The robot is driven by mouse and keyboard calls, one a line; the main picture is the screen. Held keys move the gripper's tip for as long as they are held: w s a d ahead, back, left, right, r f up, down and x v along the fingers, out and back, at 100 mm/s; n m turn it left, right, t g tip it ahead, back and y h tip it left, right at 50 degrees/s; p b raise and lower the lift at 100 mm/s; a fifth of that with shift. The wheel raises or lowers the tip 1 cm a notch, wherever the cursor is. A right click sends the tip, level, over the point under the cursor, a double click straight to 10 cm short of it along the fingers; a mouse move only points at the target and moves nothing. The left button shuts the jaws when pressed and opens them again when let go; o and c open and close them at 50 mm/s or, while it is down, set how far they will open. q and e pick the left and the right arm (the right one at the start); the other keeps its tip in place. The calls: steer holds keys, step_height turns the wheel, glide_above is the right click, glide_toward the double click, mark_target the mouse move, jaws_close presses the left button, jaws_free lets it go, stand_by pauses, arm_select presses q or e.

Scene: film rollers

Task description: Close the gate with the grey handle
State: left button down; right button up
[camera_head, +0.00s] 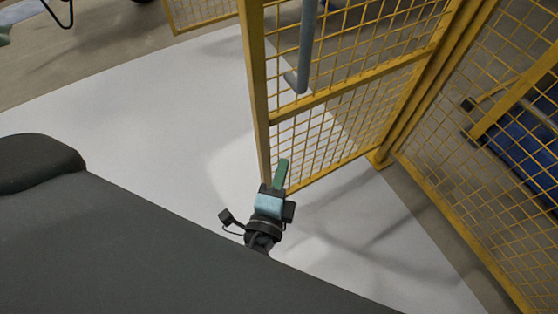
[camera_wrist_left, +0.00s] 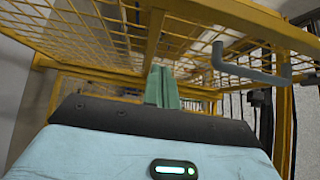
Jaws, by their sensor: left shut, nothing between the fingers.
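The yellow mesh gate (camera_head: 256,80) stands swung out from the fence, its free edge towards me. Its grey handle (camera_head: 306,45) is a vertical bar on the gate near the top of the head view. My left gripper (camera_head: 283,162) has green fingers, shut and empty, in front of the gate's lower free-edge corner and below the handle. I cannot tell if it touches the frame. In the left wrist view the shut fingers (camera_wrist_left: 162,85) point at the yellow frame, and the grey handle (camera_wrist_left: 252,68) is to their right. My right gripper is in neither view.
Yellow fence panels stand on the right (camera_head: 480,150), with a blue object (camera_head: 520,150) behind the mesh. Another piece of yellow fence (camera_head: 200,12) is at the top. The light grey floor (camera_head: 150,110) left of the gate is clear. My dark body fills the lower left.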

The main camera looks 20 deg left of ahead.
arm_select(q)
glide_toward(285, 115)
steer(key=w+d, duration=0.2)
steer(key=w, duration=0.2)
steer(key=shift+w+a+p, duration=0.35)
steer(key=shift+w+a, duration=0.1)
steer(key=shift+a, duration=0.25)
steer(key=shift+w+a+p, duration=0.35)
steer(key=shift+w+a, duration=0.15)
steer(key=shift+a, duration=0.15)
steer(key=shift+a, duration=0.1)
